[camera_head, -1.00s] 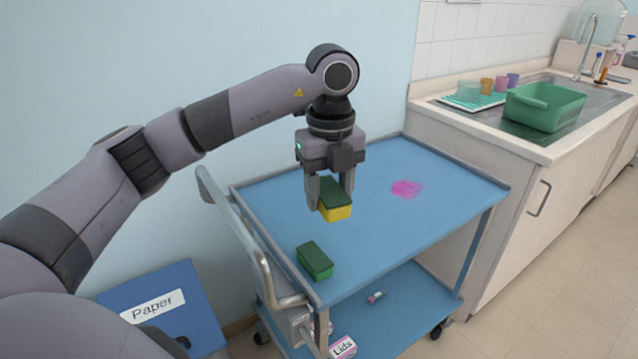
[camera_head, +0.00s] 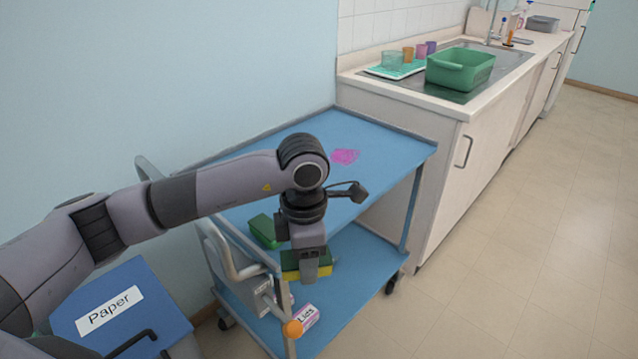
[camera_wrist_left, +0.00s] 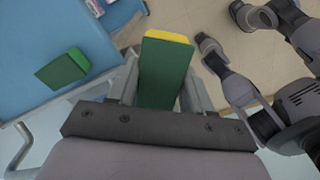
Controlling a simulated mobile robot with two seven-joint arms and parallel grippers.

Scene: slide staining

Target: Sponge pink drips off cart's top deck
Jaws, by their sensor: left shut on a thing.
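My left gripper (camera_head: 310,272) is shut on a sponge with a dark green top and a yellow underside (camera_head: 291,266). In the left wrist view the held sponge (camera_wrist_left: 165,70) lies between the fingers, with tan floor beyond its yellow end. The gripper is beside the blue top deck (camera_head: 240,185) of the cart, at its near edge. A pink stain (camera_head: 344,156) lies on the far part of that deck. A second, green sponge (camera_head: 263,230) lies near the handle end; it also shows in the left wrist view (camera_wrist_left: 62,68). My right gripper cannot be made out.
The lower deck (camera_head: 365,262) holds a box marked Lids (camera_head: 308,315). A blue bin marked Paper (camera_head: 125,305) stands at the left. A counter with a green basin (camera_head: 460,70) stands behind the cart. Open floor (camera_head: 530,240) lies to the right.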

